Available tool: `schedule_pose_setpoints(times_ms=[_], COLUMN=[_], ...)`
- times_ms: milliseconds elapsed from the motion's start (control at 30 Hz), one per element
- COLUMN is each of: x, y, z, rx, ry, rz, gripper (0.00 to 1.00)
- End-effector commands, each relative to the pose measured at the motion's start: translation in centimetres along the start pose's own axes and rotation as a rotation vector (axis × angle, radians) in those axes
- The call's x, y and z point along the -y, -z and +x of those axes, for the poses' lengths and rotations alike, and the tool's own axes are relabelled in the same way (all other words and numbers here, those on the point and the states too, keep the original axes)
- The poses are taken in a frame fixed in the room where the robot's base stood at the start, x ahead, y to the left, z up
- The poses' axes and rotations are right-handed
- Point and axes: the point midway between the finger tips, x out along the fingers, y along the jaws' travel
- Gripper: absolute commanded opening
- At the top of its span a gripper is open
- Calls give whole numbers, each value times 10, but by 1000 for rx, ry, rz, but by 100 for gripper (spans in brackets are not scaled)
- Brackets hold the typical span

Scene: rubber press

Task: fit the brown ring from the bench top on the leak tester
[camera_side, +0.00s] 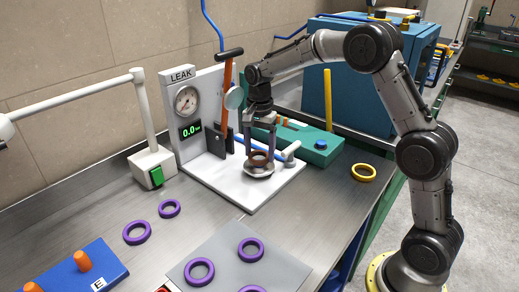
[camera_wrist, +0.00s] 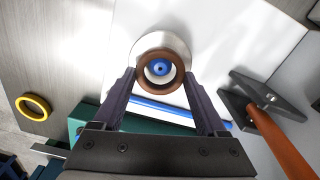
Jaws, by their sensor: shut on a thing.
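The brown ring (camera_side: 259,156) is between the fingers of my gripper (camera_side: 262,146), which is shut on it. It is over the round pale seat (camera_side: 258,172) on the white base of the leak tester (camera_side: 212,176). In the wrist view the brown ring (camera_wrist: 142,82) is at the fingertips of my gripper (camera_wrist: 160,76), and the blue centre of the seat (camera_wrist: 159,68) shows through its hole, roughly centred. The ring looks level. I cannot tell whether it touches the seat or is slightly above it.
A red-orange lever with a dark handle (camera_side: 230,53) stands behind my gripper. A green fixture (camera_side: 318,150) is close on the right. A yellow ring (camera_side: 364,173) lies further right. Several purple rings, one here (camera_side: 137,232), lie at the front. The dial reads near zero.

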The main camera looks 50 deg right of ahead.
Motion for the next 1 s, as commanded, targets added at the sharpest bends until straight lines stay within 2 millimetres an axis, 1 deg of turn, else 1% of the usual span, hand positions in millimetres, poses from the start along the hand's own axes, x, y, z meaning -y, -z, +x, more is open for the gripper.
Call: schedule_pose_setpoints(times_ms=[333,700,1000], x=[0,0,0], y=[0,0,0], z=[1,8,8], rx=[0,0,0], ry=[0,0,0], rz=[0,0,0], gripper=[22,22,22])
